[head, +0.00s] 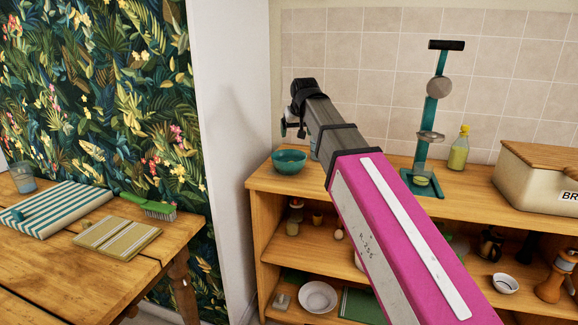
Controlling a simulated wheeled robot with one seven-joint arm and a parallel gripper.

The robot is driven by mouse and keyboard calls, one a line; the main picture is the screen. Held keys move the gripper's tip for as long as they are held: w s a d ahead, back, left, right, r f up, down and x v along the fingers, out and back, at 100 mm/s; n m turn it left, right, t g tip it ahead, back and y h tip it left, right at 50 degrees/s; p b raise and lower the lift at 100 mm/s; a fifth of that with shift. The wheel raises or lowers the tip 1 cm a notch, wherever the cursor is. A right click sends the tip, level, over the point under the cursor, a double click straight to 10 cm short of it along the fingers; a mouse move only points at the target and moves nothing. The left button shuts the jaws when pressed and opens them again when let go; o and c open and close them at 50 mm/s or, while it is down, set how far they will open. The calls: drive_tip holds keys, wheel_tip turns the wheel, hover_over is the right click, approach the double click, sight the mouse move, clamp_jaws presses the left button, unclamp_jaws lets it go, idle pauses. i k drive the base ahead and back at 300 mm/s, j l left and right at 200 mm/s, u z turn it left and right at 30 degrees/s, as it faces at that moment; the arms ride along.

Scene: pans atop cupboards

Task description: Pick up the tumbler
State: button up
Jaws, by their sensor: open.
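A blue-grey glass tumbler (22,177) stands upright at the far left end of the wooden table. A second bluish, glass-like thing (314,148) shows on the cupboard top, mostly hidden behind my arm; I cannot tell if it is a tumbler. My gripper (291,130) is open and appears empty. It is in the air, in the picture above the teal bowl and just left of the bluish thing. It is far from the tumbler on the table.
A teal bowl (289,161) sits on the cupboard top (470,205). A teal press (430,120), a yellow-green bottle (459,148) and a bread bin (535,180) stand right of my arm. The table (80,270) holds a striped cloth (60,208), a folded cloth (117,235) and a green brush (148,206).

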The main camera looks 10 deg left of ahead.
sight(423, 172)
drive_tip(key=k+l, duration=0.3)
drive_tip(key=k, duration=0.15)
drive_tip(key=k+l, duration=0.25)
drive_tip(key=k, duration=0.2)
